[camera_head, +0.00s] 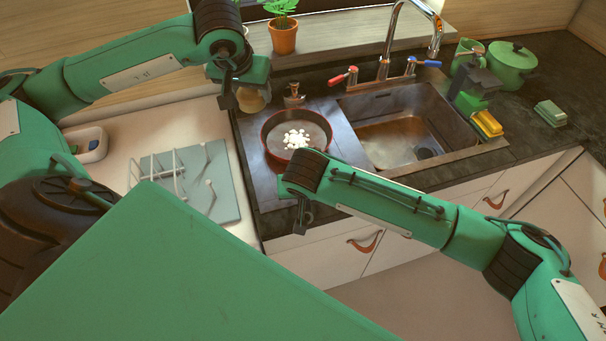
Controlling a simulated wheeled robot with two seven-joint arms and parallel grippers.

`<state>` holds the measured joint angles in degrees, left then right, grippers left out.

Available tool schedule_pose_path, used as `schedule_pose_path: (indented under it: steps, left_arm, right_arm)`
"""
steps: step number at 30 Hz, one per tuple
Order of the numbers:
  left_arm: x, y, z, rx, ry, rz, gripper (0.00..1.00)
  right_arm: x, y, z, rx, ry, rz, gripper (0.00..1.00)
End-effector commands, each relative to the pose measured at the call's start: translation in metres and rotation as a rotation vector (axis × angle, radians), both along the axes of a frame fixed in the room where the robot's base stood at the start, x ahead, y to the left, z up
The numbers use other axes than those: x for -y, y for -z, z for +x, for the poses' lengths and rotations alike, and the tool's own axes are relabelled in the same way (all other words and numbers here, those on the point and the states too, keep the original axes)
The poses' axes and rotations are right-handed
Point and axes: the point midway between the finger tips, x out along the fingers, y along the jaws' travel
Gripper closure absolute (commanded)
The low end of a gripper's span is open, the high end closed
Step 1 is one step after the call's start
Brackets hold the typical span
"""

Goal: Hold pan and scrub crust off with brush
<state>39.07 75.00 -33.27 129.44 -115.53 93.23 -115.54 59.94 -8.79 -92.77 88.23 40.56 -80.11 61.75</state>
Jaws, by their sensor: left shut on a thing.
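A dark pan with a red rim (271,122) sits on the metal counter left of the sink. A cluster of white crust (297,139) lies on its inner bottom. My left gripper (229,98) is left of and behind the pan, shut on what looks like the brush (252,99), a tan rounded thing partly hidden by the gripper. The brush is apart from the crust. My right gripper (303,218) is at the near side of the pan, in front of the counter edge. Its fingers are small and partly hidden by my arm, and the pan's handle cannot be made out.
The sink (400,135) with its faucet (390,50) is right of the pan. A dish rack (180,180) stands at the left. A potted plant (284,38) is on the sill. A yellow sponge (487,124) and green pot (511,67) are at the right.

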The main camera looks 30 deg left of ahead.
Motion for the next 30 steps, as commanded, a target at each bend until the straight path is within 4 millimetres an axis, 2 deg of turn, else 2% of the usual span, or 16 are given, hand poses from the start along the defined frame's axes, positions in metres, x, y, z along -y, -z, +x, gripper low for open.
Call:
schedule_pose_path:
  steps: [5, 8, 13, 14, 16, 17, 20, 21, 30]
  left_arm:
    - [0.0000, -0.0001, 0.0001, 0.000, 0.000, 0.000, 0.70]
    - [0.0000, -0.0001, 0.0001, 0.000, 0.000, 0.000, 0.70]
    - [0.0000, -0.0001, 0.0001, 0.000, 0.000, 0.000, 0.70]
    - [0.0000, -0.0001, 0.0001, 0.000, 0.000, 0.000, 0.70]
    - [0.0000, -0.0002, 0.0000, 0.000, 0.000, 0.000, 0.70]
    - [0.0000, -0.0002, 0.0000, 0.000, 0.000, 0.000, 0.70]
    - [0.0000, -0.0002, 0.0000, 0.000, 0.000, 0.000, 0.70]
    - [0.0000, -0.0002, 0.0000, 0.000, 0.000, 0.000, 0.70]
    - [0.0000, -0.0002, 0.0000, 0.000, 0.000, 0.000, 0.70]
  right_arm:
    - [-0.0002, -0.0001, -0.0002, 0.000, 0.000, 0.000, 0.49]
    - [-0.0002, -0.0002, -0.0002, 0.000, 0.000, 0.000, 0.65]
    - [-0.0002, -0.0003, -0.0003, -0.001, 0.000, 0.001, 0.98]
    - [-0.0002, -0.0003, -0.0003, -0.001, 0.000, 0.001, 1.00]
    - [-0.0001, -0.0004, -0.0003, -0.001, 0.000, 0.001, 1.00]
    - [-0.0001, -0.0004, -0.0003, -0.001, 0.000, 0.001, 0.79]
    - [-0.0002, -0.0004, -0.0002, -0.001, 0.000, 0.001, 0.98]
    - [-0.0002, -0.0004, -0.0002, -0.001, 0.000, 0.001, 1.00]
    - [-0.0002, -0.0005, -0.0002, -0.001, 0.000, 0.001, 1.00]
